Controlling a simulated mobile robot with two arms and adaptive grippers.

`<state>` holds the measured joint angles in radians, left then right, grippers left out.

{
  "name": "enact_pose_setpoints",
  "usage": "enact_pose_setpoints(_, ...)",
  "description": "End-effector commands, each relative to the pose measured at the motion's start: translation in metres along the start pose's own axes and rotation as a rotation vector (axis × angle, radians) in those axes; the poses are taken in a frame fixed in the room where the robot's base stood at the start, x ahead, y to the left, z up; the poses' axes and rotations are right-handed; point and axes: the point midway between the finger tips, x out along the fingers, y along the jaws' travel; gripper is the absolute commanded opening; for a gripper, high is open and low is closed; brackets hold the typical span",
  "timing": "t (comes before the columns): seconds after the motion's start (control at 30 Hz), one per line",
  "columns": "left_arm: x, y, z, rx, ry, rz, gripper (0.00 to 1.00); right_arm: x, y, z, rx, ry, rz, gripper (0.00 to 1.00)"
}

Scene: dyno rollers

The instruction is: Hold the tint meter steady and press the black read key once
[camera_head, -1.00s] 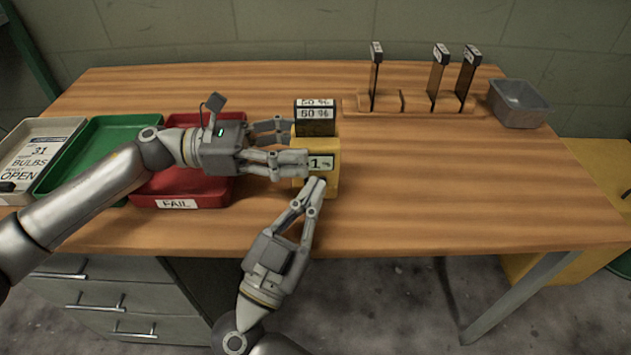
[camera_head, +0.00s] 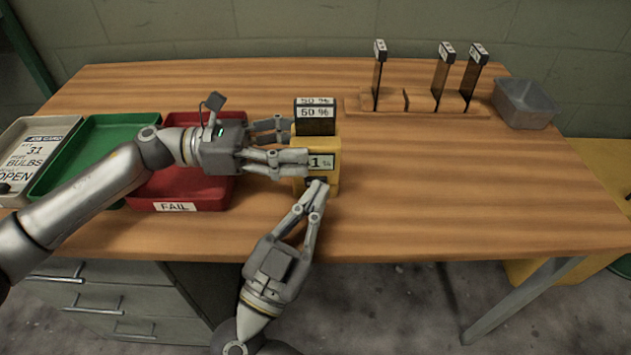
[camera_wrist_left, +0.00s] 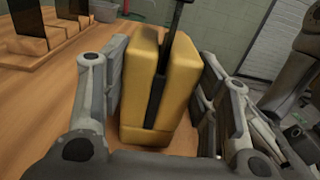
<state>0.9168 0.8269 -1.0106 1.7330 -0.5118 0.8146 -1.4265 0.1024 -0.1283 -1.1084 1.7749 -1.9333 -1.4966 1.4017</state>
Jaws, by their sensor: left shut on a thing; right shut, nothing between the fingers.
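The yellow tint meter (camera_head: 332,176) stands upright on the wooden table, with a dark sample labelled 50 % (camera_head: 315,123) in its top slot. Its display (camera_head: 320,162) shows a reading ending in 1 %, partly covered by a finger. My left gripper (camera_head: 292,143) is shut on the meter from the left; the left wrist view shows the yellow body (camera_wrist_left: 158,95) between its fingers. My right gripper (camera_head: 317,187) is shut and empty, its tips at the lower front of the meter below the display. The black read key is mostly hidden there, and I cannot tell whether the tips touch it.
A red FAIL tray (camera_head: 180,195), a green tray (camera_head: 88,150) and a job card tray (camera_head: 12,190) stand at the left. A wooden rack (camera_head: 425,105) with several dark samples and a grey bin (camera_head: 525,105) are at the back right. The right tabletop is clear.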

Motion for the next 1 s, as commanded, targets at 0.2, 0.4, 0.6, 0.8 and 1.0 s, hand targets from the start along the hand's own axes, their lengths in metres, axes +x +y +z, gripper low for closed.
enact_pose_setpoints(0.2, -0.001, 0.001, -0.003, -0.003, 0.005, 0.003, 0.4, -0.021, 0.01, -0.016, 0.003, 0.004, 0.001, 0.0)
enact_pose_setpoints(0.4, 0.0, 0.001, -0.002, -0.003, 0.004, 0.003, 0.4, -0.03, 0.015, -0.018, 0.0, 0.002, 0.001, 0.0)
enact_pose_setpoints(0.6, 0.0, 0.001, -0.002, -0.002, 0.004, 0.003, 0.4, -0.03, 0.015, -0.017, -0.001, 0.001, 0.001, 0.0)
enact_pose_setpoints(0.8, 0.0, 0.001, -0.002, -0.002, 0.003, 0.002, 0.4, -0.03, 0.015, -0.017, -0.002, 0.001, 0.0, 0.0)
enact_pose_setpoints(1.0, 0.0, 0.001, -0.002, -0.001, 0.003, 0.002, 0.56, -0.03, 0.015, -0.016, -0.003, 0.001, 0.0, 0.0)
